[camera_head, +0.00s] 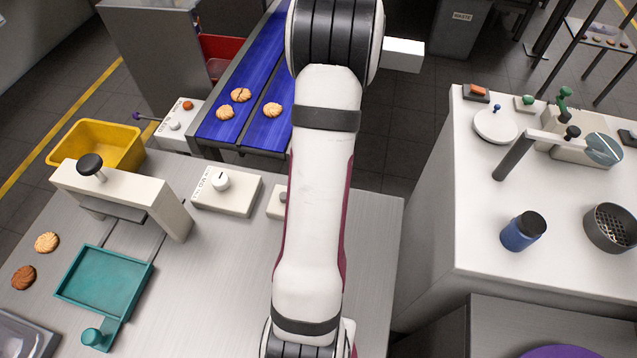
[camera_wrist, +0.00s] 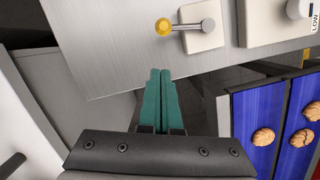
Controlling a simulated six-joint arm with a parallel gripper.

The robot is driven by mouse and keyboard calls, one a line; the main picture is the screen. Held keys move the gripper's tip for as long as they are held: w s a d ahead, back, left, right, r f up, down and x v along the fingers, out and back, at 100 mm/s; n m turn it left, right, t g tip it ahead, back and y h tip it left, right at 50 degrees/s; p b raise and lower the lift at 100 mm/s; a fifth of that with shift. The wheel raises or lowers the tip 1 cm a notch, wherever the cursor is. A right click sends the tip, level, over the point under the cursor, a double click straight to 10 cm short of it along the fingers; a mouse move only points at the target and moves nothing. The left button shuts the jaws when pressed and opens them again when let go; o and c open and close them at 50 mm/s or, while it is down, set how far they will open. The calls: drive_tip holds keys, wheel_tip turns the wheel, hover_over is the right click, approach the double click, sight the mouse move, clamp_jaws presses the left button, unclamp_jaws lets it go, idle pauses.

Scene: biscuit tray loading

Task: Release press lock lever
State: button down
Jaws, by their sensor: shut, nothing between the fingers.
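A small metal lever with a yellow knob (camera_wrist: 163,27) is mounted on a cream plate (camera_wrist: 205,40) in the wrist view, its rod pointing left across the metal table. In the head view that plate (camera_head: 275,205) is mostly hidden by my arm, and the knob does not show. The press (camera_head: 160,195) is a cream frame with a black knob, at the left of the table in the head view. My gripper (camera_wrist: 160,72) has teal fingers, shut and empty, beyond the table edge and apart from the lever. The head view does not show my gripper.
A cream dial box (camera_head: 226,195) stands between press and lever plate. A teal tray (camera_head: 75,292) lies before the press, near loose biscuits (camera_head: 46,242). A yellow bin (camera_head: 110,141) stands behind the press. A blue conveyor (camera_head: 235,92) carries biscuits. A white counter (camera_head: 465,190) is at the right.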

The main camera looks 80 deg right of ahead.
drive_tip(key=shift+w+a+f, duration=0.3)
drive_tip(key=shift+a+f, duration=0.4)
drive_tip(key=shift+a, duration=0.25)
drive_tip(key=shift+w+a+f, duration=0.3)
drive_tip(key=shift+a+f, duration=0.35)
drive_tip(key=shift+a, duration=0.25)
drive_tip(key=shift+a+m, duration=0.4)
drive_tip(key=shift+m, duration=0.2)
drive_tip(key=a+m, duration=0.2)
drive_tip(key=m, duration=0.1)
drive_tip(key=shift+t, duration=0.4)
drive_tip(key=a+m, duration=0.1)
drive_tip(key=w+a+m, duration=0.1)
drive_tip(key=m, duration=0.1)
drive_tip(key=shift+a+h, duration=0.2)
drive_tip(key=shift+h, duration=0.2)
drive_tip(key=shift+w+a, duration=0.5)
drive_tip(key=shift+a, duration=0.25)
drive_tip(key=shift+w+a, duration=0.6)
drive_tip(key=shift+w, duration=0.15)
